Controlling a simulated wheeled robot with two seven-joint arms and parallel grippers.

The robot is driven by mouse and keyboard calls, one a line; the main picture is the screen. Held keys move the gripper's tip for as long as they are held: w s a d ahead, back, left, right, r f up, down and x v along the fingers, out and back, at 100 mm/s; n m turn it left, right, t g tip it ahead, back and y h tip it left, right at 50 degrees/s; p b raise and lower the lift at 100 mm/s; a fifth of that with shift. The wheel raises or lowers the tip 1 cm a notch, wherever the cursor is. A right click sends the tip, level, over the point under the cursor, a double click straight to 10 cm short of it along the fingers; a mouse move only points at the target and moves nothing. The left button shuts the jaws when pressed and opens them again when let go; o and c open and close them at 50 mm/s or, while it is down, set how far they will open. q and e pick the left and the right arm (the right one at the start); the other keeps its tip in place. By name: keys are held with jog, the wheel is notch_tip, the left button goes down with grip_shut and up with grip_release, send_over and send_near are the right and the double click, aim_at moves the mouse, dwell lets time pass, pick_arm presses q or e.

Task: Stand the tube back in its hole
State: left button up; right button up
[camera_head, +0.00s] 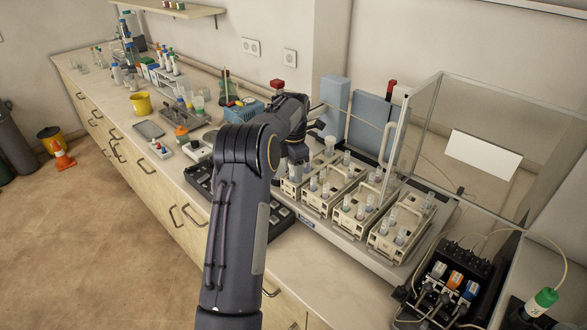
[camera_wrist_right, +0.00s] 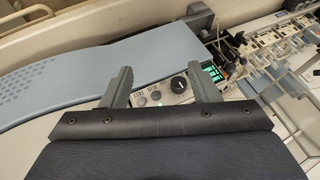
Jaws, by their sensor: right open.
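Several tubes with clear upper parts stand in the row of cream racks (camera_head: 322,202) on the instrument's deck. One white-topped piece (camera_head: 330,146) rises higher than the tubes around it. I cannot tell which tube is the task's one, or which hole is its own.
A clear-walled enclosure (camera_head: 500,130) stands behind the racks. A black pump (camera_head: 455,285) is at the front right. A dark tray (camera_head: 200,178) lies left of the racks. A knob panel (camera_wrist_right: 165,92) shows beyond my right fingers. Bare bench (camera_head: 335,285) lies in front.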

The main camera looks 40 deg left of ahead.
pick_arm(q)
notch_tip(320, 180, up, 12)
jog(key=shift+f, duration=0.2)
jog(key=shift+r, duration=0.4)
jog(key=s+d+r+m+t+h, duration=0.1)
jog(key=s+d+r+m+t, duration=0.15)
jog(key=s+d+m, duration=0.5)
jog(key=s+d+r+m+t+h, duration=0.1)
jog(key=s+d+r+m+h, duration=0.15)
jog(key=s+d+m, duration=0.5)
jog(key=s+d+f+m+t, duration=0.1)
jog(key=s+d+f+m, duration=0.3)
jog(key=s, duration=0.5)
jog(key=s+d+f+m+t, duration=0.1)
jog(key=s+d+f+m, duration=0.4)
jog(key=s+d+m, duration=0.3)
jog(key=shift+s+m, duration=0.5)
jog(key=shift+m, duration=0.5)
